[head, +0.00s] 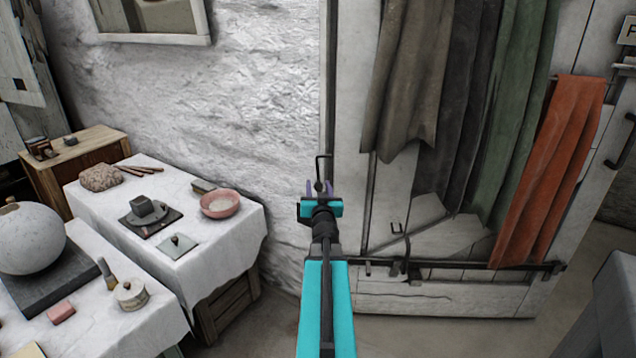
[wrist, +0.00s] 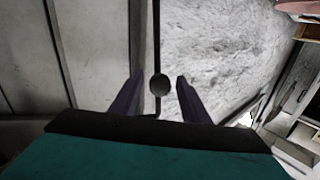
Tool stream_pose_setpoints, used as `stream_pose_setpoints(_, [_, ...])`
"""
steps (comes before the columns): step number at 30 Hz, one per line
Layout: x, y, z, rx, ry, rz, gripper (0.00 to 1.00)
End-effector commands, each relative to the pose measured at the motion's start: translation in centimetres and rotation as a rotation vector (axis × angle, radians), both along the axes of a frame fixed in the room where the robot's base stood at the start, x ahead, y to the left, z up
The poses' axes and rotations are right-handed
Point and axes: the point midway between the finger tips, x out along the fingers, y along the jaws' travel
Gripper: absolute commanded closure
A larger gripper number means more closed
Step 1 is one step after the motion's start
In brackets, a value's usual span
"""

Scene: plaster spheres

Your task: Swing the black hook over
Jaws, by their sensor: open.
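A thin black hook (head: 318,166) stands against the edge between the white plaster wall and the panelled door. In the wrist view the black hook (wrist: 156,40) runs down as a dark rod with a round dark knob (wrist: 159,85). My gripper (head: 320,187) is at the lower part of the hook. In the wrist view my gripper (wrist: 160,78) is open, with one purple finger on each side of the knob. Gaps show between the knob and both fingers. The hook's lower end is partly hidden by my gripper in the head view.
Grey, green and orange cloths (head: 550,170) hang on the door (head: 440,298) at right. A white-covered table (head: 225,245) with a pink bowl (head: 220,204) stands at left. A large plaster sphere (head: 28,238) sits on a nearer table. Floor shows clear below the door.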

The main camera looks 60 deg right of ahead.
Motion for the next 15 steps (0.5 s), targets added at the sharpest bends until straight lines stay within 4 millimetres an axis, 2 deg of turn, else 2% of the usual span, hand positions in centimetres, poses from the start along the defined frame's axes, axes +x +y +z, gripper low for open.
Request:
stream_pose_setpoints(6, [1.2,-1.7,0.0,0.0,0.0,0.0,0.58])
stream_pose_setpoints(15, [2.2,-3.0,0.0,0.0,0.0,0.0,0.58])
